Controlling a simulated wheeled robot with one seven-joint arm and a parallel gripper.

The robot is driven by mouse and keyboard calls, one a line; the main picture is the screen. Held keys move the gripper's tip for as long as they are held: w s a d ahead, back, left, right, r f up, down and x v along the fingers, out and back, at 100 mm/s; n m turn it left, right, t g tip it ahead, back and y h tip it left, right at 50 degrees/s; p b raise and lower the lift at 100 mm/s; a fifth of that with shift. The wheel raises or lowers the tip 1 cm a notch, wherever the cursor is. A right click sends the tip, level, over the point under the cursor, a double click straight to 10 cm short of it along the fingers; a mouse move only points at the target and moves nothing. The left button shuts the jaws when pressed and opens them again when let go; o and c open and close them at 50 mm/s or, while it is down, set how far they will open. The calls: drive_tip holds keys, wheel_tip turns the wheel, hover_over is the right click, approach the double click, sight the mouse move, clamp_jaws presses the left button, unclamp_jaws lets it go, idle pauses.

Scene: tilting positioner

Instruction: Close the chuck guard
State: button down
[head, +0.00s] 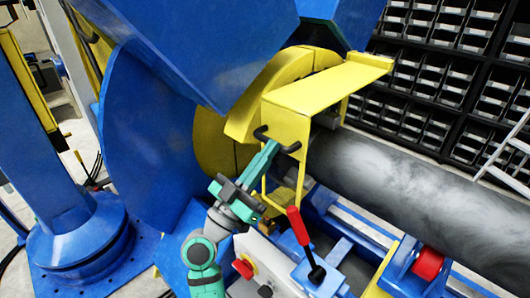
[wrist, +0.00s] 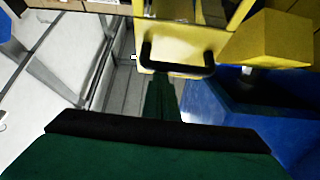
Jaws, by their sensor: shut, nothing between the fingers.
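The chuck guard (head: 330,86) is a yellow bent-plate cover with a flat top and a front face, beside the yellow round chuck parts (head: 268,88). Its black bar handle (head: 262,134) sticks out of the front face. In the wrist view the handle (wrist: 178,70) is a black U-shaped bar on a yellow plate (wrist: 185,38). My gripper (head: 271,149) is teal, with its fingers together and empty, and its tips are at the handle. In the wrist view the fingers (wrist: 161,98) reach up to just below the bar. I cannot tell whether they touch it.
A large grey pipe (head: 420,195) runs right from the guard over a red roller (head: 428,263). A red-knobbed lever (head: 299,226) stands close right of my arm. Big blue positioner plates (head: 150,140) fill the left. Black bin shelves (head: 440,75) stand behind.

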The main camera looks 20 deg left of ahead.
drive_tip(key=shift+w+d+f, duration=0.2)
drive_tip(key=shift+w+f, duration=0.1)
drive_tip(key=shift+f, duration=0.25)
drive_tip(key=shift+w+d+f, duration=0.15)
drive_tip(key=shift+w+f, duration=0.1)
drive_tip(key=shift+f, duration=0.3)
wheel_tip(320, 180, up, 5)
drive_tip(key=s+a, duration=0.2)
drive_tip(key=s, duration=0.1)
drive_tip(key=s+a+f, duration=0.2)
drive_tip(key=s+f, duration=0.3)
drive_tip(key=f, duration=0.2)
drive_tip(key=shift+s+a+f, duration=0.2)
drive_tip(key=shift+s+a, duration=0.05)
